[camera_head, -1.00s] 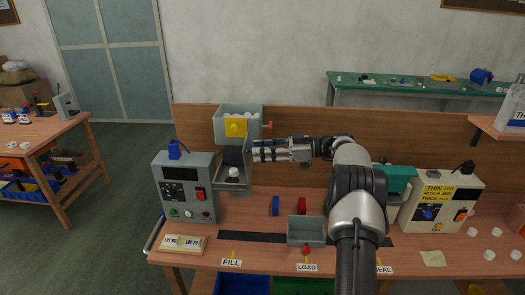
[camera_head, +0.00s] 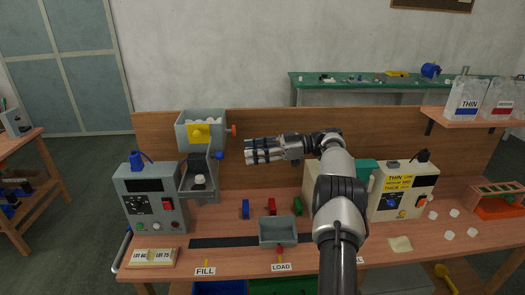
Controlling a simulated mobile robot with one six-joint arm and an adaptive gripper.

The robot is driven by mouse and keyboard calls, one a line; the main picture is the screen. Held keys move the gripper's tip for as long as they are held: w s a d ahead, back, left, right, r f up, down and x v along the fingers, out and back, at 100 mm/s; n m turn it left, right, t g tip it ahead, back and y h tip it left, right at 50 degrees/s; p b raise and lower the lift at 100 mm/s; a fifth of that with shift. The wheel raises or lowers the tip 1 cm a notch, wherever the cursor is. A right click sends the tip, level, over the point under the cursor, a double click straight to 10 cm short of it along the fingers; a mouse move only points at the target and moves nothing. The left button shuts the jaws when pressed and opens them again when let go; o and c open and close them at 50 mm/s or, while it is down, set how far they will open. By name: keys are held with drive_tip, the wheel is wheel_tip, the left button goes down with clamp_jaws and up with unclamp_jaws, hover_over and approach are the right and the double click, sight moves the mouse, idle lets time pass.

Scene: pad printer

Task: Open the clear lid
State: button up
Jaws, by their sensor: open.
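I cannot make out a clear lid in the head view. My gripper (camera_head: 248,151) is open and empty, held above the bench with its fingers pointing left. A grey hopper box (camera_head: 184,132) with a yellow label and white pieces inside stands to the left of the fingertips, clear of them. Below it is a grey chute (camera_head: 197,166) with a white piece in it. A pale machine with a teal top (camera_head: 366,170) stands behind my arm, partly hidden by it.
A grey control box (camera_head: 150,202) stands at the bench's left. A grey tray (camera_head: 278,233) sits at the front, with blue, red and green blocks behind it. A thinner control box (camera_head: 408,191) and several white pieces are at the right. A shelf (camera_head: 470,115) holds containers.

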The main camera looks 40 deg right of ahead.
drive_tip(key=shift+v, duration=1.6)
drive_tip(key=shift+r, duration=0.1)
